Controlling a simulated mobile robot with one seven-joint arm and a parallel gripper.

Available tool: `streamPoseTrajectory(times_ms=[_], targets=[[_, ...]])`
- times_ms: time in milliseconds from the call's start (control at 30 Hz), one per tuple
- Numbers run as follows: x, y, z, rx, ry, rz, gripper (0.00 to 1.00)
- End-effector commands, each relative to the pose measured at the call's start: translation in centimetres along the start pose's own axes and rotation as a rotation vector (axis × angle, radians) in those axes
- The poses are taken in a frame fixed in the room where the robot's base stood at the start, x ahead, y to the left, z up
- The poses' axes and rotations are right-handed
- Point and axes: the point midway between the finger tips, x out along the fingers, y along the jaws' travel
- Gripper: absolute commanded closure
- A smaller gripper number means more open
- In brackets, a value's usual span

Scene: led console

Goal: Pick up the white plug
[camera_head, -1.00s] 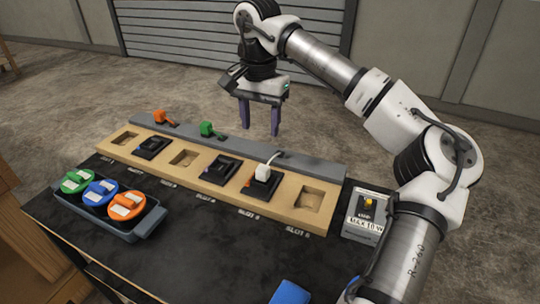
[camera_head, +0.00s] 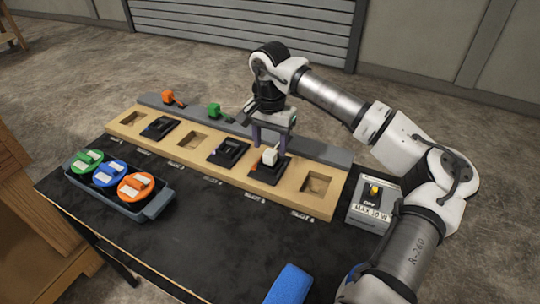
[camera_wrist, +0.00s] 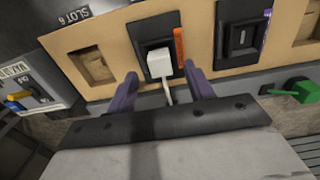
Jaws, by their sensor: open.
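The white plug (camera_head: 270,157) sits on a black socket module (camera_head: 264,172) in the slot board, near the board's right end. In the wrist view the white plug (camera_wrist: 159,64) shows ahead of and between my fingers, with its pale cable running back between them. My gripper (camera_head: 270,143) is open above and just behind the plug in the head view. In the wrist view both purple fingers of my gripper (camera_wrist: 160,82) stand apart, one on each side of the plug. I cannot tell whether either finger touches it.
The wooden slot board (camera_head: 340,184) has empty recesses and other black modules. An orange plug (camera_head: 169,97) and a green plug (camera_head: 214,110) rest on the grey rail behind. A tray (camera_head: 158,205) of coloured discs stands left, a switch box (camera_head: 370,205) right, a blue object (camera_head: 290,285) in front.

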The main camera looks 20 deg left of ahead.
Motion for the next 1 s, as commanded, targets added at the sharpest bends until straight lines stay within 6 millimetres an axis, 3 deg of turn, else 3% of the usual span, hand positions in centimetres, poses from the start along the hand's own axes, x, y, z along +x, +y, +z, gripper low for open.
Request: streamPoseTrajectory(times_ms=[200,433,800,1000], targets=[[2.2,0.0,0.1,0.000,-0.001,0.000,0.47],[2.3,0.0,0.0,-0.001,0.001,-0.001,0.47],[2.3,0.0,0.0,-0.001,0.001,-0.001,0.96],[2.3,0.0,0.0,-0.001,0.001,-0.001,0.96]])
